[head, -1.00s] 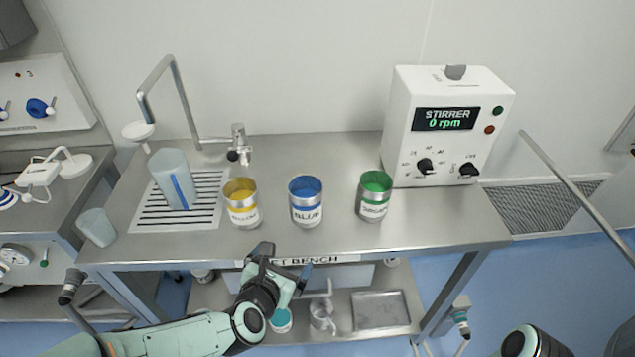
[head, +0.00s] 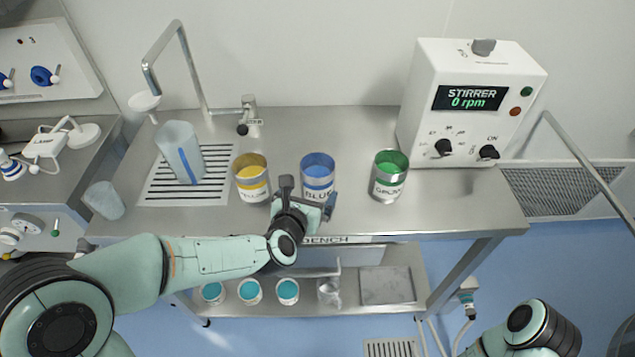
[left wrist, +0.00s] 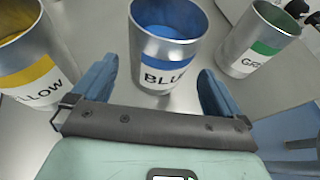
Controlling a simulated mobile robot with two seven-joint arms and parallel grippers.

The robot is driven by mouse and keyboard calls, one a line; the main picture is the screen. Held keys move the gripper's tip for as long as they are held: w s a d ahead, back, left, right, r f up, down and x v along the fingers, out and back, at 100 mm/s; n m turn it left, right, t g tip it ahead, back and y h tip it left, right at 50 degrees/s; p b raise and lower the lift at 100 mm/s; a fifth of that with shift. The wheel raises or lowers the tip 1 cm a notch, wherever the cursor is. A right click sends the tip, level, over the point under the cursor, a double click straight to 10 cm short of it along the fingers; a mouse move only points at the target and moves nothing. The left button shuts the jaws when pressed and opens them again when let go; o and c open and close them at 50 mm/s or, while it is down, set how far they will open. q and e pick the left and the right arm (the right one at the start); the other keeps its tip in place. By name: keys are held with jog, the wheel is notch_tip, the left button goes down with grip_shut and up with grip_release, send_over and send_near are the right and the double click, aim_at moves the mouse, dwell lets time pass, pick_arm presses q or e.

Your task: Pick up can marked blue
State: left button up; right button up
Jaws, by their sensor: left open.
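The can marked blue (head: 318,172) stands upright on the steel bench, with blue inside and a white and blue label. It also shows in the left wrist view (left wrist: 163,50), straight ahead between the fingers. My left gripper (head: 308,192) is open at the bench's front side, just in front of this can. In the left wrist view its blue fingers (left wrist: 155,85) stand apart on either side of the can's lower part, and I see no contact. The lower label is partly hidden by the gripper in the head view. My right gripper is out of view.
The yellow can (head: 251,178) stands left of the blue can and the green can (head: 388,177) right of it. A stirrer box (head: 468,105) stands at the back right. A tap (head: 185,70) and a pale jug (head: 180,152) are at left.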

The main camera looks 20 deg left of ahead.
aim_at(317, 169)
pick_arm(q)
jog(key=p+x, duration=0.1)
jog(key=x, duration=0.4)
jog(key=shift+w+r, duration=0.1)
jog(key=shift+r, duration=0.1)
jog(key=c, duration=1.1)
